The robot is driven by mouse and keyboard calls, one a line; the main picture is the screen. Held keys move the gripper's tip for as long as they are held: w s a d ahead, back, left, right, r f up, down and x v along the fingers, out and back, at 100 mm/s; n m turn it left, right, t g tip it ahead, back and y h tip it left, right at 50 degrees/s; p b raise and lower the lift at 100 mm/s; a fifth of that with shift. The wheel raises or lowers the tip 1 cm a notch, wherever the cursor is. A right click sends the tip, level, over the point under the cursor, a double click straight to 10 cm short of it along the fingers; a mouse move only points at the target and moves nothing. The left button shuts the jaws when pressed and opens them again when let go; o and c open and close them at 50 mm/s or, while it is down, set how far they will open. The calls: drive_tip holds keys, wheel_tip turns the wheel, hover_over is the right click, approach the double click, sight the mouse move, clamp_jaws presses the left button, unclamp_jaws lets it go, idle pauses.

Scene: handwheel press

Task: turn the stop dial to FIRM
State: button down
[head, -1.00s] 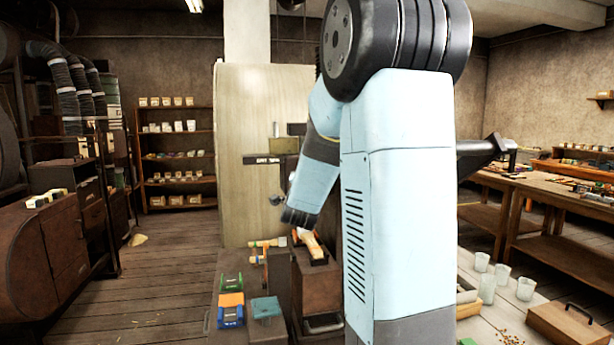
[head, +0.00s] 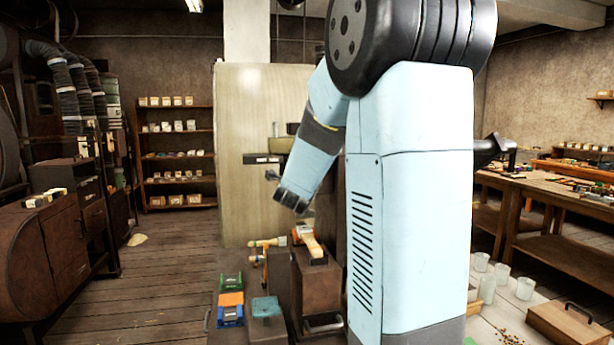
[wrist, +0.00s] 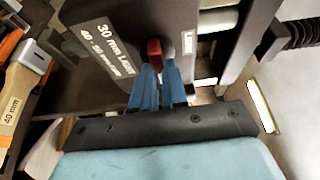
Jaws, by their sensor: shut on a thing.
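In the wrist view, the blue fingers of my gripper (wrist: 163,85) are closed at the stop dial's small red-tipped piece (wrist: 154,47). A rounded grey piece (wrist: 168,43) shows right beside the red one. The dark plate around them bears white lettering (wrist: 115,40), with "30 mm" readable and a smaller line below. Another small white label (wrist: 190,45) is to the right of the fingers. I cannot tell the dial's setting, as the fingers cover part of it. In the head view, my arm hides the dial and I cannot make out the fingertips.
Wooden-handled tools (head: 310,243) lie on dark blocks in front of the pale panel (head: 237,130). Green, orange and blue boxes (head: 230,300) stand lower left. Glass jars (head: 503,275) stand right.

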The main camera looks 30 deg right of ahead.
drive_tip(key=shift+s+d+f, duration=0.1)
drive_tip(key=shift+f, duration=0.1)
drive_tip(key=c, duration=1.4)
unclamp_jaws()
drive_tip(key=shift+c, duration=0.2)
drive_tip(key=shift+o, duration=1.4)
drive_tip(key=shift+r, duration=0.1)
drive_tip(key=v, duration=1.3)
drive_tip(key=shift+s, duration=0.3)
